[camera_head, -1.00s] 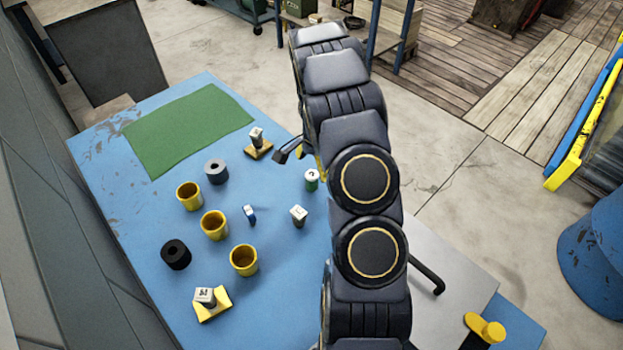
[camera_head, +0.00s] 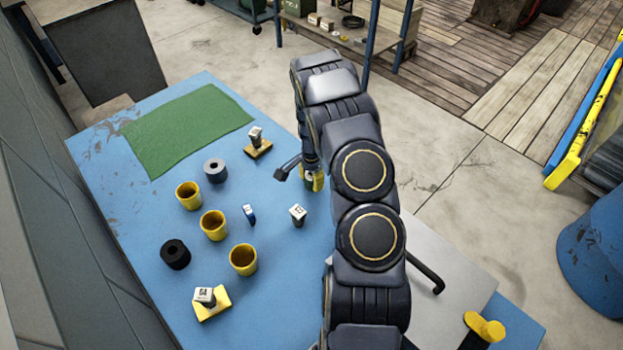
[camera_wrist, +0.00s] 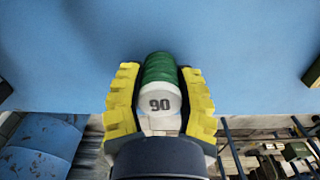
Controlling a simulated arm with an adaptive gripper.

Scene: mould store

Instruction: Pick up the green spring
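The green spring (camera_wrist: 159,68), with a white end marked 90 (camera_wrist: 160,103), is between the two yellow fingers of my gripper (camera_wrist: 158,74) in the wrist view. The fingers lie along its left and right sides, very close to it. I cannot tell whether they press on it or stand slightly apart. In the head view my gripper (camera_head: 313,179) is low over the right part of the blue table (camera_head: 140,215), and it and my arm hide the spring.
A small white-topped piece (camera_head: 298,214) and a blue piece (camera_head: 249,214) stand left of my gripper. Yellow cups (camera_head: 213,225), a black ring (camera_head: 175,254), a grey ring (camera_head: 215,170) and two pieces on yellow bases (camera_head: 258,148) (camera_head: 212,303) stand further off. A green mat (camera_head: 186,128) lies flat.

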